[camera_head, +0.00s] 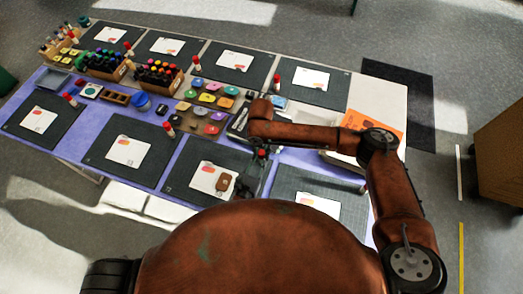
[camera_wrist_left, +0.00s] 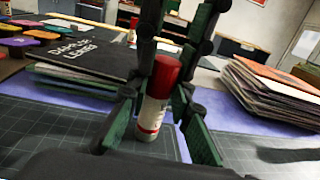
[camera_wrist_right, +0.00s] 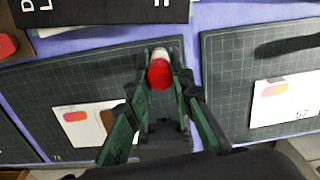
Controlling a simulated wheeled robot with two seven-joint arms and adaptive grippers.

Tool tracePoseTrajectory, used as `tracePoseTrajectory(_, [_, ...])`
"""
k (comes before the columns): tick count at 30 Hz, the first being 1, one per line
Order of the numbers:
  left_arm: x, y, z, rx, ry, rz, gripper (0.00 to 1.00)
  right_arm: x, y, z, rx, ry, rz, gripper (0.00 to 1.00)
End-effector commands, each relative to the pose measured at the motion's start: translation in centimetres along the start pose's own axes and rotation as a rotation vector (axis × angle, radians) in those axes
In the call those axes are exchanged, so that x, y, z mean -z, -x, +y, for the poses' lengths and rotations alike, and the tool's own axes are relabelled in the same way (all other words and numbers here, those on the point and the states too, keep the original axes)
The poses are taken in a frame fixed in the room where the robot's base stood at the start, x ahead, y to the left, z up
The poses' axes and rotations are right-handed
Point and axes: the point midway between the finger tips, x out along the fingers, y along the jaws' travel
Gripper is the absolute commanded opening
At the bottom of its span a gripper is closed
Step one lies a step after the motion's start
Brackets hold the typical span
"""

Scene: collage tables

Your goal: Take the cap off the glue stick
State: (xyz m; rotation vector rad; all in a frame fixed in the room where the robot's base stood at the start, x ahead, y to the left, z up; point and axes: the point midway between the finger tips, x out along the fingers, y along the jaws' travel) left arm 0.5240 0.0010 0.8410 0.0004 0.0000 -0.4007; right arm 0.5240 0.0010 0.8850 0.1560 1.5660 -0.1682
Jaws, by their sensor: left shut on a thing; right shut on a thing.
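The glue stick, with a white body (camera_wrist_left: 150,118) and a red cap (camera_wrist_left: 166,74), stands nearly upright in the left wrist view. The cap sits against the top of the body, with no clear gap. My left gripper (camera_wrist_left: 158,105) is shut on the body from the sides. My right gripper (camera_wrist_right: 160,66) comes from above and is shut on the red cap, which also shows in the right wrist view (camera_wrist_right: 160,76). In the head view the red cap (camera_head: 262,153) is small and the fingers around it are hard to make out.
Dark mats with white cards cover the table, such as one at the front left (camera_head: 119,165). Other red-capped glue sticks stand on mats, one at the back (camera_head: 196,62). Marker crates (camera_head: 157,84) and colored pads (camera_head: 207,98) fill the middle. An orange sheet (camera_head: 372,121) lies right.

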Motion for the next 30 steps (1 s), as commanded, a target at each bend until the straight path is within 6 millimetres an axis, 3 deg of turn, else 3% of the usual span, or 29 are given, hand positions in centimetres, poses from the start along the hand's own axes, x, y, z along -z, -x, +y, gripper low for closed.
tracePoseTrajectory(11, [0.0,0.0,-0.1,0.001,0.0,0.001,0.0,0.0,0.3,0.1,-0.001,0.001,-0.001,0.0])
tracePoseTrajectory(30, [0.7,0.3,0.2,0.001,0.0,0.014,0.0,0.1,2.7,0.4,-0.008,0.006,-0.002,0.0])
